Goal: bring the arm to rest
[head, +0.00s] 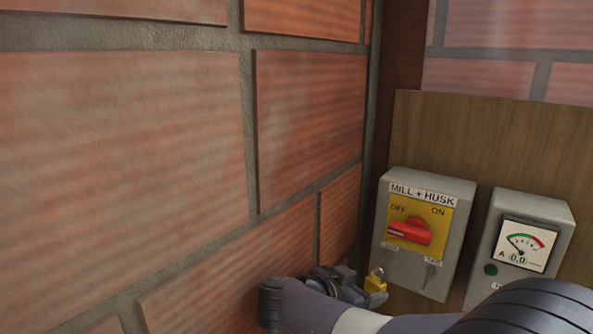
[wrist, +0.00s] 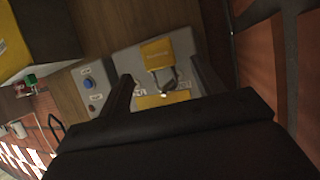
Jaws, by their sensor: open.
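My gripper (head: 352,284) is at the bottom of the head view, just left of a small yellow padlock (head: 376,282). In the wrist view its two dark fingers (wrist: 161,70) stand apart, with the padlock (wrist: 157,53) and its metal shackle showing between and beyond them. I see no contact between fingers and padlock, though the exact gap cannot be told. The padlock is at the lower left of a grey switch box (head: 428,190) labelled "MILL + HUSK". The box's red rotary handle (head: 410,232) sits on a yellow plate. My forearm runs along the bottom edge.
A brick wall (head: 150,150) fills the left, close beside my gripper. A wooden board (head: 480,125) carries the switch box and a grey meter box (head: 556,207) reading 0.0.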

